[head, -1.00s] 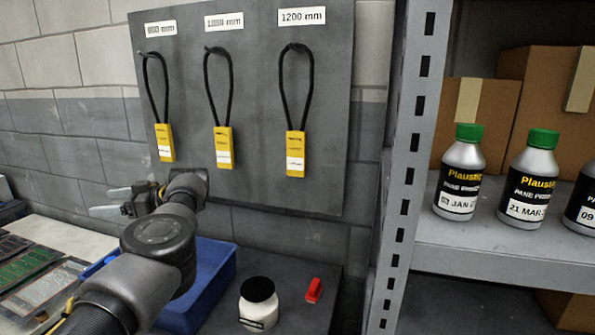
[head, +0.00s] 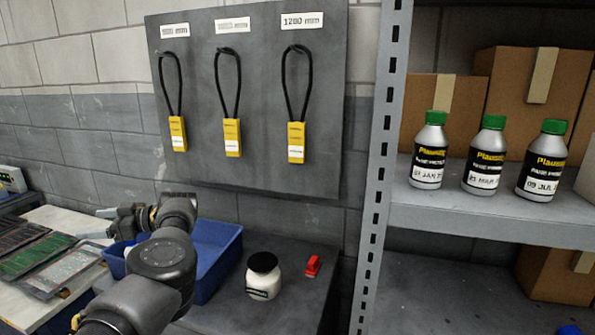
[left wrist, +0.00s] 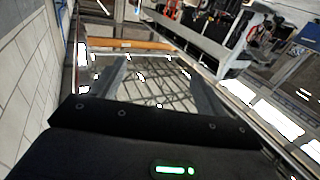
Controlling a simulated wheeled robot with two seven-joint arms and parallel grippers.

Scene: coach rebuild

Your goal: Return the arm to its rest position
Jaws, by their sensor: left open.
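My left arm (head: 165,258) comes in from the lower left in the head view. My left gripper (head: 101,224) points left, above the bench and near the blue bin (head: 222,252). Its two fingers are apart, and nothing shows between them. In the left wrist view the open fingers (left wrist: 160,86) reach out over a blurred, cluttered background. My right gripper is in neither current view.
A grey board (head: 265,172) with hanging black loops and yellow tags is on the wall. A white jar (head: 263,283) and a red clip (head: 313,266) sit on the bench. A metal shelf (head: 450,220) with green-capped bottles stands at right. Circuit boards (head: 38,255) lie at left.

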